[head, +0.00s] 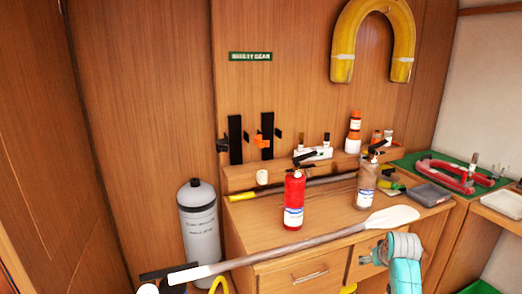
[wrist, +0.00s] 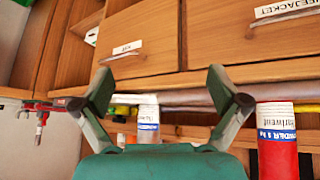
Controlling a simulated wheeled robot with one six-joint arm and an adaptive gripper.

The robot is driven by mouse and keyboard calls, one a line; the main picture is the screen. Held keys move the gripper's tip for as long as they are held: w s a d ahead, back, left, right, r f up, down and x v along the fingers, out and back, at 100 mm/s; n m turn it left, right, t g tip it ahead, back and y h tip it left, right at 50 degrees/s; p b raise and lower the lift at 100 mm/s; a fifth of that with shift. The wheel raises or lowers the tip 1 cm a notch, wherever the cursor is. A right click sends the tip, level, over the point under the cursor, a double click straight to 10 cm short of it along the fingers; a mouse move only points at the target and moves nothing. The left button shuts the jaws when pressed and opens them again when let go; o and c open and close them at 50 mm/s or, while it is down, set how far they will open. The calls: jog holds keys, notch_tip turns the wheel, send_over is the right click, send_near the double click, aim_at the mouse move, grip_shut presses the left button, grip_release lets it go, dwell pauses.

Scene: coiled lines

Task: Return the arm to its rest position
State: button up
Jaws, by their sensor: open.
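My gripper (wrist: 160,76) is in the wrist view with its two green-grey fingers spread apart. Nothing is between the fingertips. The drawer fronts (wrist: 140,65) of the wooden cabinet lie beyond them, and this view looks upside down. A teal and grey part of my arm (head: 404,272) shows at the lower right of the head view, in front of the cabinet. The fingers cannot be made out in that view.
A paddle (head: 300,246) lies along the counter's front edge, close to my arm. A red extinguisher (head: 294,200) and a brownish one (head: 367,187) stand behind it. A grey cylinder (head: 200,220) stands left of the cabinet. A yellow horseshoe buoy (head: 345,45) hangs above.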

jog(key=s+a+f+t, duration=0.1)
jog(key=s+a+f, duration=0.4)
jog(key=s+f, duration=0.5)
jog(key=s+a+f+t, duration=0.2)
jog(key=s+a+f, duration=0.4)
jog(key=s+f, duration=0.45)
jog(key=s+a+t, duration=0.1)
jog(key=s+a, duration=0.2)
jog(key=s, duration=0.9)
jog(key=s+a+r+t+y, duration=0.1)
jog(key=s+a+r, duration=0.15)
jog(key=s, duration=0.65)
jog(key=s+a+r+t, duration=0.15)
jog(key=s+r, duration=0.25)
jog(key=s, duration=0.6)
jog(key=s+a+r+n+t, duration=0.1)
jog(key=s+r, duration=1)
jog(key=r, duration=0.2)
jog(key=shift+a+y, duration=0.2)
jog(key=shift+y, duration=0.1)
jog(key=shift+s, duration=0.1)
